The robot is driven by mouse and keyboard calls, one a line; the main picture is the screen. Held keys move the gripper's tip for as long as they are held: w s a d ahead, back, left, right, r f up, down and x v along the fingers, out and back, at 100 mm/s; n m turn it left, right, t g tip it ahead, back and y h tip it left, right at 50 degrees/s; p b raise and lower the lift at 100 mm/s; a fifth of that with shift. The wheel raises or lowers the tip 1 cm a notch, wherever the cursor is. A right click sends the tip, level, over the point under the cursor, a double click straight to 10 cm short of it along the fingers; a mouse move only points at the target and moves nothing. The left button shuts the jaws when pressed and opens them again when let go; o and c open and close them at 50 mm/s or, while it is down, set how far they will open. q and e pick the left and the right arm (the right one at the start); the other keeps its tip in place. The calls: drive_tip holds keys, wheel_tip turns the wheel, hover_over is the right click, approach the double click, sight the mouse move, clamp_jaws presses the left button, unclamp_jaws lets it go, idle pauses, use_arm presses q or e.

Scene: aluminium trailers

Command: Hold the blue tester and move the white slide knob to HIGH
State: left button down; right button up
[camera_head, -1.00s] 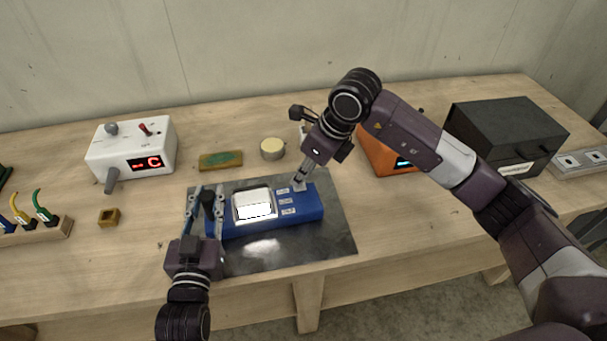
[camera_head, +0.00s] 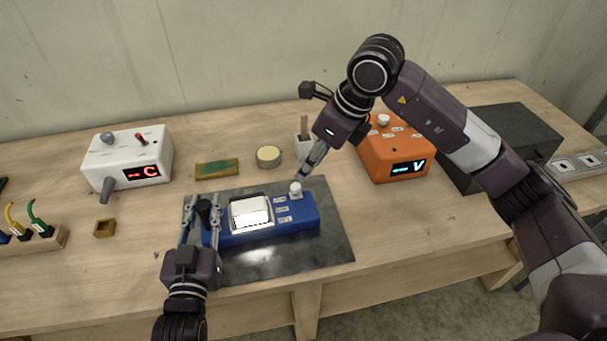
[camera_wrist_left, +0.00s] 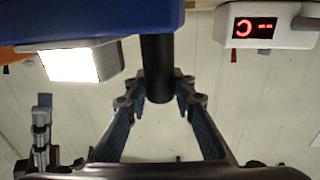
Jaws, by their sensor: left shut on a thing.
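The blue tester (camera_head: 304,216) lies on a dark metal sheet, with a white lit screen and several small labels too small to read. The white slide knob (camera_head: 296,189) is at the far end of the label column, beside the topmost label. My left gripper (camera_head: 203,203) is shut around the black handle (camera_head: 205,214) at the tester's left end; the handle also shows between its fingers in the left wrist view (camera_wrist_left: 157,70). My right gripper (camera_head: 309,168) is just above and right of the knob, apart from it; its fingers are seen too edge-on to judge.
The dark sheet (camera_head: 335,245) has bare room around the tester. A white box (camera_head: 127,162) stands left, an orange meter (camera_head: 395,157) and black case (camera_head: 512,135) right.

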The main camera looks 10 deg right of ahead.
drive_tip(key=v, duration=0.4)
use_arm(q)
drive_tip(key=c, duration=1.5)
unclamp_jaws()
drive_tip(key=shift+c, duration=0.2)
